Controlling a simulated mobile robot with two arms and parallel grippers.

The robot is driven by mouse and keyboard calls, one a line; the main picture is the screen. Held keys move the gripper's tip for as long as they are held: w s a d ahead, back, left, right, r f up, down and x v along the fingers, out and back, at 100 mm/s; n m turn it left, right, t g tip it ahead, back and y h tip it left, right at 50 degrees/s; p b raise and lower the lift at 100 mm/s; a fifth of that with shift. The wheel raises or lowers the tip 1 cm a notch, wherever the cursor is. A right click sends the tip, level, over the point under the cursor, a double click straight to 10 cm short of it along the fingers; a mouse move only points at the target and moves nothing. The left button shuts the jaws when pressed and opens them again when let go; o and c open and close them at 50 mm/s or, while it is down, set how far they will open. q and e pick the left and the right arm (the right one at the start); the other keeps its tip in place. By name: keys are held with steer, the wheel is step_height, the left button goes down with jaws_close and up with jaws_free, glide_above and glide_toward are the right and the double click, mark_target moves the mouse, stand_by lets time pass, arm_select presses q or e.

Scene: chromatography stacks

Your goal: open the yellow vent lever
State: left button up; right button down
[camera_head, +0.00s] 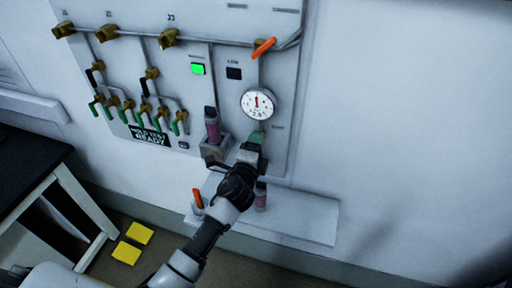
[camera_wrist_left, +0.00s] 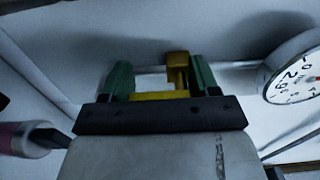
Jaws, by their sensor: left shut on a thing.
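The yellow vent lever (camera_wrist_left: 178,72) shows in the left wrist view as a yellow block and a low yellow bar between my green fingers. My left gripper (camera_wrist_left: 162,80) is shut on it, with one finger on each side. In the head view my left gripper (camera_head: 257,138) is at the wall panel (camera_head: 225,45), just below the round dial gauge (camera_head: 258,104). The lever is hidden behind the gripper there. The gauge also shows at the right of the left wrist view (camera_wrist_left: 297,78). My right gripper is not in view.
Purple cylinders stand left of my gripper (camera_head: 212,128) and below it (camera_head: 260,198). Orange levers are above the gauge (camera_head: 264,47) and near the shelf (camera_head: 197,198). Green-handled valves (camera_head: 155,122) and a lit green indicator (camera_head: 198,69) are further left. A shelf (camera_head: 305,222) juts out below.

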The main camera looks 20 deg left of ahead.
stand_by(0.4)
arm_select(q)
steer(key=o, duration=0.9)
steer(key=s+b, duration=0.1)
steer(key=s, duration=0.9)
steer(key=shift+s+a+b, duration=0.15)
steer(key=shift+s+b, duration=0.2)
steer(key=shift+s, duration=0.05)
